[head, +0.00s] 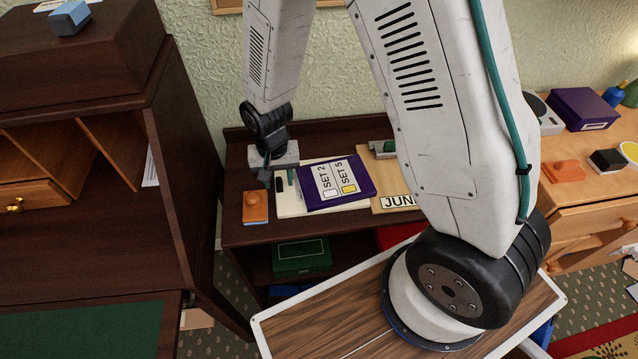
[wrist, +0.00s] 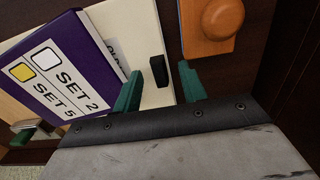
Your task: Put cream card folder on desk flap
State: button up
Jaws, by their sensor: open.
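The cream card folder (head: 289,207) lies on the dark side table, partly covered by a purple folder (head: 366,181) marked SET 2 and SET 5. In the wrist view the cream folder (wrist: 150,37) shows a black tab (wrist: 158,71) and a partly hidden label. My gripper (head: 278,178) is over the folder's left end, open and empty. In the wrist view its green fingertips (wrist: 158,85) stand on either side of the tab; contact cannot be told. The desk flap (head: 90,330) is the open green-topped panel of the bureau at lower left.
An orange block with a knob (head: 255,207) sits left of the cream folder. A tan folder marked JUN (head: 385,204) lies to the right. A green box (head: 302,257) is on the shelf below. The visible green part of the flap is bare.

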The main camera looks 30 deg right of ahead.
grip_shut()
